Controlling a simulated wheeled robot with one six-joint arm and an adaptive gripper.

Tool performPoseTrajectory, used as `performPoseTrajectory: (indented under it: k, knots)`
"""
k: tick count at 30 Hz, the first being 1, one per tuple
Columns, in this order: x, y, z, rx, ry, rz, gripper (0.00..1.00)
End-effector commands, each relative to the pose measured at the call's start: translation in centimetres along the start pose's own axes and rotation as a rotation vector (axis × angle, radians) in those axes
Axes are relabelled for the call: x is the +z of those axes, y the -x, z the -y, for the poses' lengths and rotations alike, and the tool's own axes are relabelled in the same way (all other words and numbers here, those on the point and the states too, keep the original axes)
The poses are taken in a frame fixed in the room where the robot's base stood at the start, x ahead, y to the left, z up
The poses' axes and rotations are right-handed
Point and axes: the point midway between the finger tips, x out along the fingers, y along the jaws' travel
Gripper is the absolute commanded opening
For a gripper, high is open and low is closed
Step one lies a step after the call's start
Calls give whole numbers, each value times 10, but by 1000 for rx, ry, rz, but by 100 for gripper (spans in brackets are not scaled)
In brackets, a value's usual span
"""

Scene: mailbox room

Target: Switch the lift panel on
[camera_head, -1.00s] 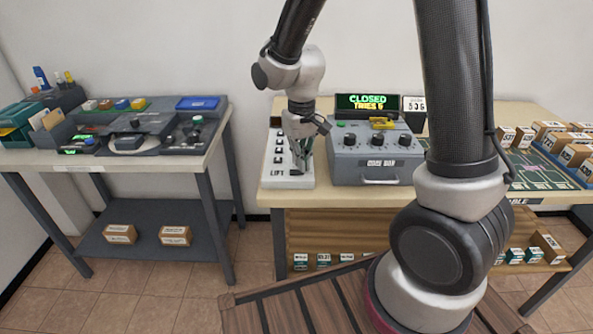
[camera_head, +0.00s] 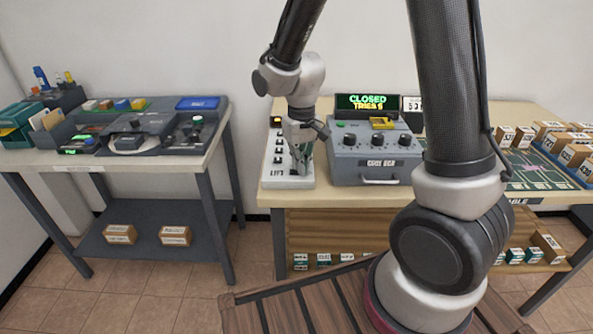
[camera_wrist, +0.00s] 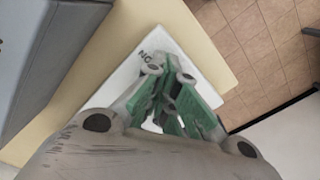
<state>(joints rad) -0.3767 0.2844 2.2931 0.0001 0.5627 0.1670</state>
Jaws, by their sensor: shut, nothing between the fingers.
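The lift panel (camera_head: 283,181) is a white box with a column of dark switches, marked "LIFT" at its front, on the wooden table left of the grey box. A small amber-lit display shows at its far end. My gripper (camera_head: 302,170) is shut and empty over the panel's right front part, and its fingers hide that part. In the wrist view the shut green-padded fingers (camera_wrist: 172,88) point at the white panel (camera_wrist: 125,62), where black letters are partly covered. I cannot tell whether the fingertips touch a switch.
A grey box (camera_head: 350,164) with knobs, a yellow piece and a "CLOSED TRIES 5" sign (camera_head: 367,102) stands close right of the panel. Small cartons (camera_head: 548,130) sit at the right. A second table (camera_head: 212,140) with equipment stands left, across a floor gap.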

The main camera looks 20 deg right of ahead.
Motion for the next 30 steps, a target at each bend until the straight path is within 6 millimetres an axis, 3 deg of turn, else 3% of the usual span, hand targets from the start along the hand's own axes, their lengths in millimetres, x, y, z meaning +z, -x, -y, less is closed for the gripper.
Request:
performPoseTrajectory:
  k: [24,30]
  knots:
    - [0,64,0,0,0,-1,0]
    - [0,70,0,0,0,2,0]
